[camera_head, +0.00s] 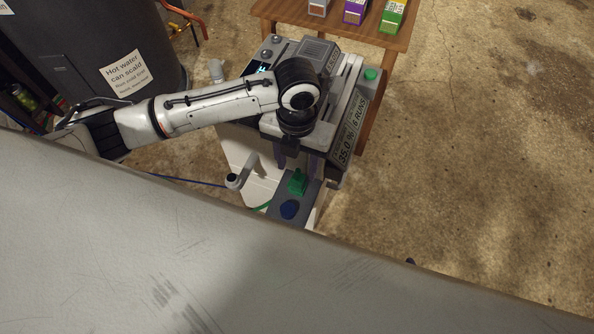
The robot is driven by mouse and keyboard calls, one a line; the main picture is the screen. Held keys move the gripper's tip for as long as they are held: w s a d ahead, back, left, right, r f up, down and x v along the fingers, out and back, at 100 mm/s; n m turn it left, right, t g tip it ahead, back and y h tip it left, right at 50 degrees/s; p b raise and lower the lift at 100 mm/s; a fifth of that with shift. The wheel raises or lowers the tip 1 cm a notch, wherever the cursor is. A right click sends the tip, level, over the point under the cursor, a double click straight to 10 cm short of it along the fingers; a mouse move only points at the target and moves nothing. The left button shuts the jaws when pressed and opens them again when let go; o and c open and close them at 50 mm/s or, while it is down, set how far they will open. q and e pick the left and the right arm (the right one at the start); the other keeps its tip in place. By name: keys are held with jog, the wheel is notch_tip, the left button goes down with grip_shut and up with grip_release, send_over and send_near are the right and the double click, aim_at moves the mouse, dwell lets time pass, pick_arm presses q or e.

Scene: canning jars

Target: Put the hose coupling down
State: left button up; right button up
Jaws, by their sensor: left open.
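My left gripper (297,164) points down in front of the grey machine, its two purplish fingers apart. A green fitting (297,184), which may be the hose coupling, stands on a dark grey block (275,211) just below and between the fingertips. I cannot tell whether the fingers touch it. My left wrist hides part of the machine behind. My right gripper is not in view.
The grey machine (346,140) has a side label and a green button (371,74). A wooden table (283,10) behind it holds several small boxes. A dark hot-water tank (75,45) stands at the far left. The concrete floor at right is clear.

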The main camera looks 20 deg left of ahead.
aim_at(297, 180)
pick_arm(q)
jog(key=s+d+f+n+t+h, duration=0.1)
jog(key=s+d+n+t+h, duration=0.15)
jog(key=d+n, duration=0.4)
jog(key=s+d+f+n+t+h, duration=0.1)
jog(key=s+d+f+n+h, duration=0.1)
jog(key=d+n+h, duration=0.45)
jog(key=s+a+f+n+t+y, duration=0.2)
jog(key=s+a+n+y, duration=0.1)
jog(key=a+n, duration=0.5)
jog(key=s+a+f+n+t+y, duration=0.2)
jog(key=a+n, duration=0.5)
jog(key=n, duration=0.6)
jog(key=shift+s+a+f+t+y, duration=0.3)
jog(key=shift+s+t+y, duration=0.35)
jog(key=shift+s, duration=0.55)
